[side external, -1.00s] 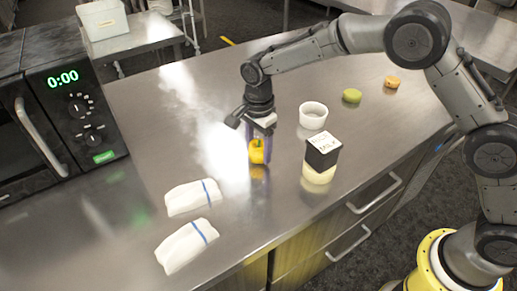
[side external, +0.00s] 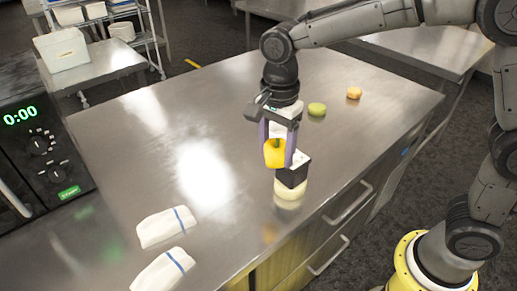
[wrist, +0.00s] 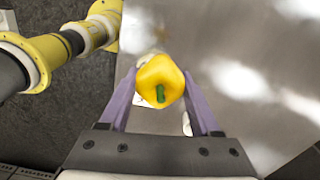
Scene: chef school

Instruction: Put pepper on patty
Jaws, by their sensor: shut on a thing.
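A yellow bell pepper (side external: 274,154) with a green stem is held between the purple fingers of my gripper (side external: 278,158), raised above the steel counter. The pepper also shows in the wrist view (wrist: 160,80), between both fingers, stem toward the camera. I cannot tell which thing is the patty; a small round orange-brown item (side external: 354,92) and a round green item (side external: 317,109) lie toward the counter's back right.
Two white folded cloths with blue stripes (side external: 167,228) lie at the front left. A microwave (side external: 40,150) stands at the left edge. The counter's middle left is clear.

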